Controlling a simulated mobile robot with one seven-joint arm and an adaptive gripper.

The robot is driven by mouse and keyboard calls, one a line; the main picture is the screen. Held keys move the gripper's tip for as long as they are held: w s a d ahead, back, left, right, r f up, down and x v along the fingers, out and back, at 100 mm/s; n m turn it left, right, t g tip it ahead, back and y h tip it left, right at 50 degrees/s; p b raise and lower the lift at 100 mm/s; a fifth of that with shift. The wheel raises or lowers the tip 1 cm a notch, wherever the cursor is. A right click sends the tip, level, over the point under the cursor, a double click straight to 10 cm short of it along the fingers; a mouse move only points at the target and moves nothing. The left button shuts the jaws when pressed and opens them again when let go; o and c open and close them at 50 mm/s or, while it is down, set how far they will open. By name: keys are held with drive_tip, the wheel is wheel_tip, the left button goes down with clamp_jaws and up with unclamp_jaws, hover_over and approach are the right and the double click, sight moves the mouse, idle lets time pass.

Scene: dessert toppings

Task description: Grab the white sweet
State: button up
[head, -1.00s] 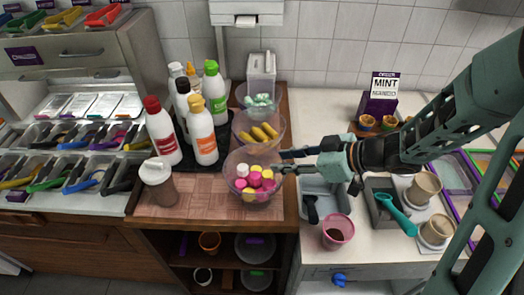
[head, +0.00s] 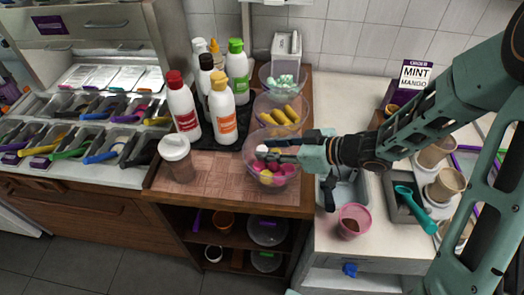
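The white sweet (head: 262,149) is at the back left of a clear bowl (head: 292,178) in the head view. My gripper (head: 268,149) reaches in from the right over the bowl. Its two dark fingers are spread apart, with the white sweet at the gap between their tips. Whether the fingers touch the sweet cannot be told.
Behind are a bowl of yellow pieces (head: 284,112) and a bowl of mint-green pieces (head: 284,83). Sauce bottles (head: 222,118) stand to the left, with a brown shaker (head: 177,158) in front of them. Bare wooden counter (head: 215,183) lies front left. A pink cup (head: 355,220) stands to the right.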

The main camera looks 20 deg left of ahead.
drive_tip(key=shift+a+f, duration=0.3)
drive_tip(key=shift+a, duration=0.25)
drive_tip(key=c, duration=0.4)
drive_tip(key=shift+r, duration=0.25)
